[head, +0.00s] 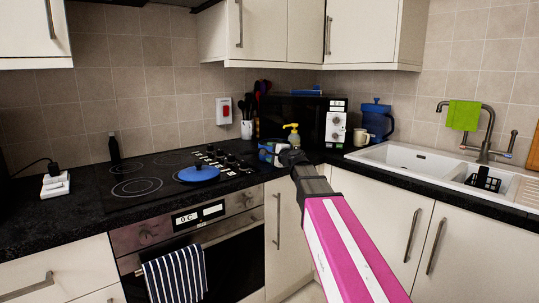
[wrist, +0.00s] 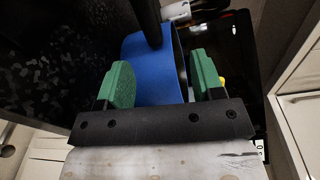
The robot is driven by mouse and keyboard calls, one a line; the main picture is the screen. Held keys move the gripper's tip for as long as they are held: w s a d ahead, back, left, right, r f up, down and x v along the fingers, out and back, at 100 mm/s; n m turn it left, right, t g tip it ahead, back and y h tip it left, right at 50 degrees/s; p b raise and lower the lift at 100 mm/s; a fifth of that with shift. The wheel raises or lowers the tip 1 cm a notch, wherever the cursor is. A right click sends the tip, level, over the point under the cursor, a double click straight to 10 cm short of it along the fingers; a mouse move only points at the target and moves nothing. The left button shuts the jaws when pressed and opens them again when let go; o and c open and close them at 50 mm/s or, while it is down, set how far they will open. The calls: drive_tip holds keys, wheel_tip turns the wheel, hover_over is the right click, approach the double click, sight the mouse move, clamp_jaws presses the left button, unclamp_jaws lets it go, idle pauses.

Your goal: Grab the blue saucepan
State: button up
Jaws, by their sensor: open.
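My gripper (head: 277,155) reaches over the worktop corner to the right of the hob. In the wrist view its two green fingers (wrist: 161,72) are open, with a blue curved surface between them. This looks like the blue saucepan (wrist: 148,80), with a dark handle or bar crossing its upper part. I cannot tell whether the fingers touch it. In the head view a small blue patch (head: 265,148) shows beside the gripper, mostly hidden by it. A separate low blue round piece with a dark knob (head: 199,173) lies on the hob.
A soap bottle with a yellow pump (head: 292,134), a microwave (head: 305,112), a cream mug (head: 361,137) and a blue jug (head: 377,120) stand behind my gripper. A utensil pot (head: 247,130) is at the back. The white sink (head: 415,160) is right. The left worktop (head: 60,215) is mostly clear.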

drive_tip(key=x, duration=0.6)
drive_tip(key=shift+s+a, duration=0.1)
clamp_jaws()
